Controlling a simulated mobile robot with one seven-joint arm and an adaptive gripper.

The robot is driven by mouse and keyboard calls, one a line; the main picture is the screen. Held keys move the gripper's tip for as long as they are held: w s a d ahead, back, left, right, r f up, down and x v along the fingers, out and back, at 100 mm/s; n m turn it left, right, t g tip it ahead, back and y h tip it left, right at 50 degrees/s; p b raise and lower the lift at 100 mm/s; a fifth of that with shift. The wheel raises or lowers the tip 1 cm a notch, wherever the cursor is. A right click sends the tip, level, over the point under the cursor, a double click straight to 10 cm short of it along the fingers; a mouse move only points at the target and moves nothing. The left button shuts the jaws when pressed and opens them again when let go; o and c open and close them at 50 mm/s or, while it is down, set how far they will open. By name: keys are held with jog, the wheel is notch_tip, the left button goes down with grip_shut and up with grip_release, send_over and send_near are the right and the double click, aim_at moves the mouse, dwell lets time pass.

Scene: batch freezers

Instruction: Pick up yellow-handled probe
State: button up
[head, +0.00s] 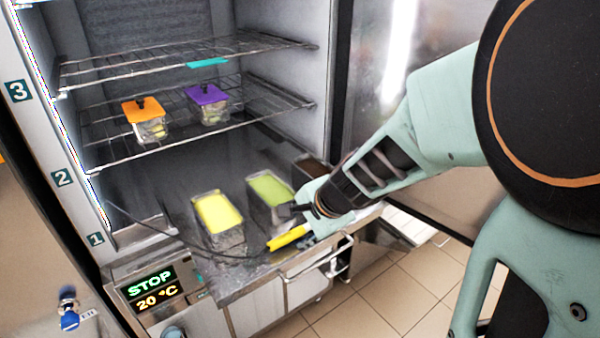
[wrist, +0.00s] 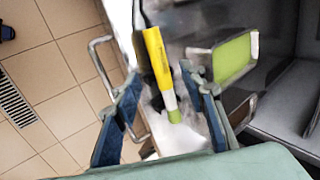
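The yellow-handled probe (head: 287,238) lies at the front edge of the freezer's bottom surface, with a dark cable running from it to the left. In the wrist view the probe (wrist: 158,62) has a yellow handle and a lighter green-yellow end, and points down between my fingers. My gripper (wrist: 162,88) is open, with one blue-padded finger on each side of the handle and visible gaps to both. In the head view my gripper (head: 305,212) is just above and beside the probe, and its fingertips are partly hidden.
A container with a yellow lid (head: 217,212) and one with a green lid (head: 270,188) stand near the probe; the green one is close to my gripper. Orange-lidded (head: 142,110) and purple-lidded (head: 206,95) containers sit on a wire shelf. A metal handle (head: 318,258) runs below the front edge.

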aim_at(289, 236)
jog(key=shift+w+a+f, duration=0.2)
jog(key=shift+w+f, duration=0.15)
jog(key=shift+f, duration=0.2)
jog(key=b+x, duration=0.3)
jog(key=x, duration=0.2)
jog(key=shift+s, duration=0.1)
grip_shut()
